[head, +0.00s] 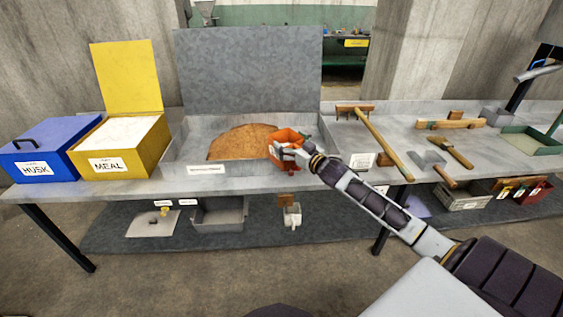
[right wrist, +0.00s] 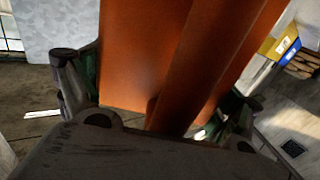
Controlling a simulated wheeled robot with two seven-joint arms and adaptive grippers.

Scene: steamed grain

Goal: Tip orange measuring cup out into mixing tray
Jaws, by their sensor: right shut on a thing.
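The orange measuring cup (head: 286,137) is at the right end of the grey mixing tray (head: 176,158) in the head view. My right gripper (head: 287,152) is shut on the cup and holds it at or just above the tray's right side. In the right wrist view the orange cup (right wrist: 150,60) fills the middle, between the two fingers of my right gripper (right wrist: 155,105). A brown grainy heap (head: 240,142) lies in the tray, left of the cup. The cup's inside is not clear. My left gripper is not in view.
A yellow MEAL bin (head: 150,158) with its lid up holds white material, left of the tray. A closed blue HUSK bin (head: 45,150) stands further left. A wooden rake (head: 385,148) and other hand tools lie right. A lower shelf (head: 330,225) holds small items.

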